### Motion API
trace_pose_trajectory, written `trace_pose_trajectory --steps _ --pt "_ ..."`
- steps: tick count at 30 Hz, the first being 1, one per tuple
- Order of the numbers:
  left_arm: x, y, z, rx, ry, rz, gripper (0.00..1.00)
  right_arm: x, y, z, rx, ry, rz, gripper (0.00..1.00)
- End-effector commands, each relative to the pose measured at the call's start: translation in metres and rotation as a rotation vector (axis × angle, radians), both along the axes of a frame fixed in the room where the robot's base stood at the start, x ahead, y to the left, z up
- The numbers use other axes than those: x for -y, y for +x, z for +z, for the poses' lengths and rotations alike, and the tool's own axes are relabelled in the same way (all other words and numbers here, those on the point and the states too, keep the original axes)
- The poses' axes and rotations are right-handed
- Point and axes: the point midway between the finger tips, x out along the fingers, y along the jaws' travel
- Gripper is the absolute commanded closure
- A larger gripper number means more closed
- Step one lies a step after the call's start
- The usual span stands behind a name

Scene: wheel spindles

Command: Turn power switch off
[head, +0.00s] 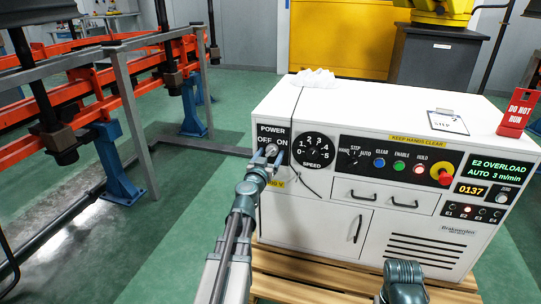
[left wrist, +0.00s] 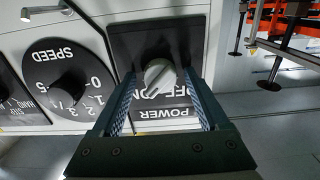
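The power switch is a pale round knob (left wrist: 160,77) on a black plate marked POWER, OFF and ON; the plate (head: 271,132) also shows on the white cabinet's front in the head view. In the left wrist view the picture is upside down, and the knob's pointer seems to lean toward ON. My left gripper (head: 268,154) is at the plate and partly hides the knob. In the left wrist view its two fingers (left wrist: 162,82) are apart on either side of the knob, with gaps showing. My right gripper's fingers are not seen.
The speed dial (head: 312,146) is just right of the switch plate. Other knobs, buttons and a red emergency stop (head: 442,175) follow along the white cabinet (head: 310,218). A thin cord (head: 297,100) hangs over its front. Orange racks (head: 90,75) stand at the left.

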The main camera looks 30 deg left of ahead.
Motion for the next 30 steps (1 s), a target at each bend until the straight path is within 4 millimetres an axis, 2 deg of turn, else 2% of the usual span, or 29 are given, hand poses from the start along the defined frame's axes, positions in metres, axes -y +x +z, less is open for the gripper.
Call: trace_pose_trajectory --steps 1,2,12,22,30 --pt "0.0001 -0.0001 0.0000 0.000 0.000 0.000 0.34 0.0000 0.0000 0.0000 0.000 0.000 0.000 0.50" --pt "0.0000 -0.0001 0.0000 0.000 0.000 0.000 0.39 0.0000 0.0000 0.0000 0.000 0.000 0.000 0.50" --pt "0.0001 -0.0002 0.0000 0.000 0.000 0.000 1.00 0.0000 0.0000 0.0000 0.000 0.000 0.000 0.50" --pt "0.0004 -0.0002 0.0000 0.014 -0.056 0.000 1.00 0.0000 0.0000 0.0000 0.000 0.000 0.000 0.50" --pt "0.0008 -0.0001 0.0001 0.060 -0.250 0.000 1.00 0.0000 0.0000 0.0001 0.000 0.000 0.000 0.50"
